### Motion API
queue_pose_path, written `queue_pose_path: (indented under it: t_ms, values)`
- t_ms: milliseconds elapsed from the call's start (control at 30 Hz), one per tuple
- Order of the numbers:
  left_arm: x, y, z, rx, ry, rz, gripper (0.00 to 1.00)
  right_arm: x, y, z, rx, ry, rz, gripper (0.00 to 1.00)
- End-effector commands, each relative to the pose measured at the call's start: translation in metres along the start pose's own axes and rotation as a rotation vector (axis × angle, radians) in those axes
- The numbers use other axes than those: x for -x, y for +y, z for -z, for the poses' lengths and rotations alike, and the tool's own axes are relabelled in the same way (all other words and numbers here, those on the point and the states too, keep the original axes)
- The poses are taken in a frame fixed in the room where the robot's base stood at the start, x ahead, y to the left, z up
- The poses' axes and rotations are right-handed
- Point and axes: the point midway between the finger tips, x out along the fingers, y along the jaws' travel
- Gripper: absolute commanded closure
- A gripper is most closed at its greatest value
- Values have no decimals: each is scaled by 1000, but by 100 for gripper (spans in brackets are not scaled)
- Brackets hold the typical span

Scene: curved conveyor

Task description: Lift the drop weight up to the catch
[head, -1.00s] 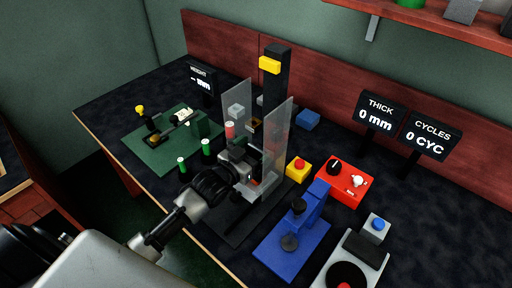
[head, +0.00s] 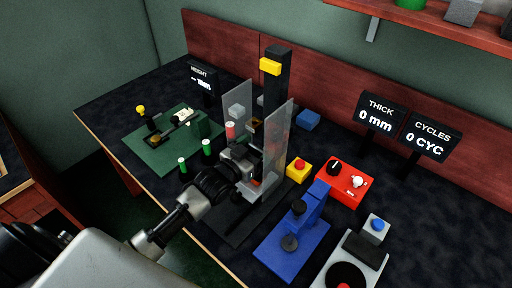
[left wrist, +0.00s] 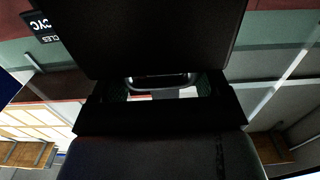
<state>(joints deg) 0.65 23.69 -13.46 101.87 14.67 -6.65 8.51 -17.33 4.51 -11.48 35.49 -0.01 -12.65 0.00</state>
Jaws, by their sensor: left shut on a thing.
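The drop tower is a dark column (head: 274,85) with a yellow catch (head: 270,66) near its top. Clear guard panels (head: 279,135) stand on both sides of its lower part. My left gripper (head: 245,154) reaches between the panels, low on the tower and well below the catch. It is shut on what appears to be the drop weight, which is mostly hidden by the gripper in the head view. In the left wrist view a pale bar (left wrist: 160,81) shows between the dark jaws. My right gripper is not in view.
A green fixture (head: 150,155) and green cylinders (head: 207,147) stand left of the tower. To the right are a yellow box with red button (head: 298,168), a red control box (head: 345,183) and a blue press (head: 310,210). Displays (head: 380,113) stand behind.

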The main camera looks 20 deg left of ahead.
Motion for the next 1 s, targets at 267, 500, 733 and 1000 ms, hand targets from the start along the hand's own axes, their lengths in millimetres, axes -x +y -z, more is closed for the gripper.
queue_pose_path:
  t_ms: [267,500,733,1000]
  values:
    - [-1,0,58,4,14,-2,66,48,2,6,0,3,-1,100]
    - [-1,0,121,5,19,-2,66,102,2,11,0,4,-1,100]
    - [0,0,170,5,20,-2,66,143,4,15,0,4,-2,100]
    - [0,0,185,4,20,-2,65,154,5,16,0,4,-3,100]
